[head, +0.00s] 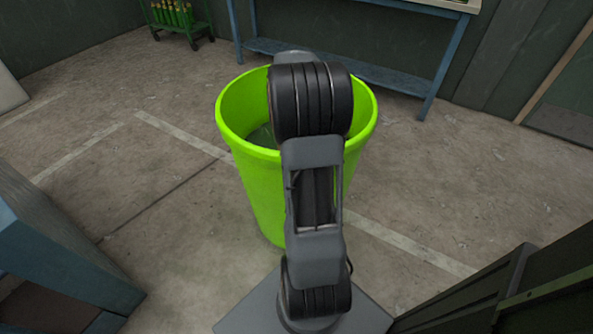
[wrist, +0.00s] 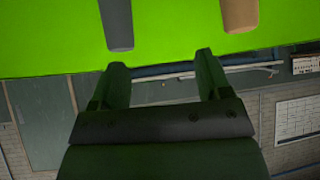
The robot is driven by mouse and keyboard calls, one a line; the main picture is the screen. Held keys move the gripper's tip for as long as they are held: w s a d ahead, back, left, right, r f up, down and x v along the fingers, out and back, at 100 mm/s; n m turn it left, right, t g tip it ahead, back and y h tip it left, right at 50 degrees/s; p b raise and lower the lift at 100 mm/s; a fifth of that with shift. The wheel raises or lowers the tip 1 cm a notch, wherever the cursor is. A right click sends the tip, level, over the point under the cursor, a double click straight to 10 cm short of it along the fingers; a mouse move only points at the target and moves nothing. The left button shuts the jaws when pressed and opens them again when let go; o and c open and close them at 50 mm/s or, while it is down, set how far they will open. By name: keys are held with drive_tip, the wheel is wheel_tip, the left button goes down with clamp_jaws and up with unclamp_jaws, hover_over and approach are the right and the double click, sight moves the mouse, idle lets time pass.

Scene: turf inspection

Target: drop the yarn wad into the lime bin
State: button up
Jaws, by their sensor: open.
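The lime bin (head: 262,190) stands upright on the floor in the middle of the head view, with my arm reaching over its near rim. A dull grey-green patch shows inside it, too little to identify. In the wrist view, a lime surface of the bin (wrist: 175,35) fills the top. My gripper (wrist: 161,60) shows there with its two dark fingers apart and nothing between them. In the head view my arm hides the gripper. I cannot make out the yarn wad in either view.
In the wrist view, a grey piece (wrist: 117,22) and a tan piece (wrist: 240,14) show against the lime; I cannot tell what they are. A blue-legged bench (head: 350,68) stands behind the bin. A green cart (head: 178,18) is at the back left. Blue furniture (head: 55,255) is at the near left.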

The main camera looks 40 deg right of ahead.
drive_tip(key=p+v, duration=0.1)
drive_tip(key=v, duration=1.1)
drive_tip(key=shift+a+r, duration=0.2)
drive_tip(key=shift+r, duration=0.05)
drive_tip(key=shift+s, duration=0.1)
drive_tip(key=s+a+n+g+y+p, duration=0.1)
drive_tip(key=s+a+n+y+p, duration=0.45)
drive_tip(key=a, duration=0.55)
drive_tip(key=s+a+r+n+y+p, duration=0.1)
drive_tip(key=s+a+r+n+p, duration=0.2)
drive_tip(key=a+r+p, duration=0.4)
drive_tip(key=s+a+r+n+y+p, duration=0.1)
drive_tip(key=s+a+r+n+p, duration=0.3)
drive_tip(key=a+r+p, duration=0.4)
drive_tip(key=a+p, duration=0.2)
drive_tip(key=a, duration=0.3)
drive_tip(key=shift+r+n+t+y+p, duration=0.15)
drive_tip(key=shift+n+t+y+p, duration=0.2)
drive_tip(key=shift+t+p, duration=0.05)
